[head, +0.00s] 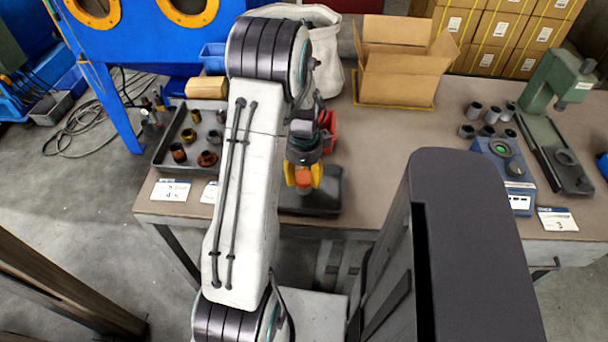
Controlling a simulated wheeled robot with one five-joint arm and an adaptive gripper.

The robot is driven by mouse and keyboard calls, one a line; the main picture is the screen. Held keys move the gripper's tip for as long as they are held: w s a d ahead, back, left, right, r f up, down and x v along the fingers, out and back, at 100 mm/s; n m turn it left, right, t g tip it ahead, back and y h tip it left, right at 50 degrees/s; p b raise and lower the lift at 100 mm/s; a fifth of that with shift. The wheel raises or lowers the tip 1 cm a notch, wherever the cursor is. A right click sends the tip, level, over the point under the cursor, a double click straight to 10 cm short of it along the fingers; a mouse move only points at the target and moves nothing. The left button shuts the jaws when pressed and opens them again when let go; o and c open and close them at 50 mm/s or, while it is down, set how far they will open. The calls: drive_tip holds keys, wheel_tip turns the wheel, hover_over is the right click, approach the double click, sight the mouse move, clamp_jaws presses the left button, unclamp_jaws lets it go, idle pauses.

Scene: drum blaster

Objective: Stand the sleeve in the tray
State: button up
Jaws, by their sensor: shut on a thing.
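My gripper (303,183), with yellow fingers, is over the front of the workbench, left of the picture's middle. It is shut on a small orange-brown part, which looks like the sleeve (304,178). The part is largely hidden by the fingers and wrist. Directly below or behind it is a dark grey tray or block (325,201); I cannot tell whether the part touches it. A dark tray (165,150) with several brown, brass and grey parts lies to the left, partly hidden by my arm.
The workbench (375,150) has clear room right of my gripper. A red bin (327,130) stands just behind it. An open cardboard box (400,80) is at the back. Several grey sleeves (475,110), a blue device (505,165) and a green press (555,95) are at right.

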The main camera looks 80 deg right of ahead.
drive_tip(key=shift+f+b, duration=0.45)
drive_tip(key=shift+f, duration=0.15)
drive_tip(key=o, duration=1.2)
drive_tip(key=shift+r, duration=0.15)
wheel_tip(320, 180, up, 12)
drive_tip(key=n, duration=0.5)
drive_tip(key=w+a+f+n+y, duration=0.2)
drive_tip(key=a+n, duration=0.8)
drive_tip(key=w+a+r+n+t, duration=0.1)
drive_tip(key=w+a+r+n, duration=0.3)
drive_tip(key=a, duration=0.6)
drive_tip(key=w+a+r+n+t+h+p, duration=0.1)
drive_tip(key=w+a+r+n, duration=0.3)
drive_tip(key=w+a+n, duration=0.4)
drive_tip(key=w+a+r+n+t+h+p, duration=0.1)
drive_tip(key=w+a+r+n, duration=0.2)
drive_tip(key=w+a+n, duration=0.4)
drive_tip(key=shift+a+r+n, duration=0.2)
drive_tip(key=shift+a+n, duration=0.1)
drive_tip(key=shift+a, duration=0.9)
drive_tip(key=shift+a+r+n, duration=0.2)
drive_tip(key=shift+a+n, duration=0.1)
drive_tip(key=shift+a, duration=0.85)
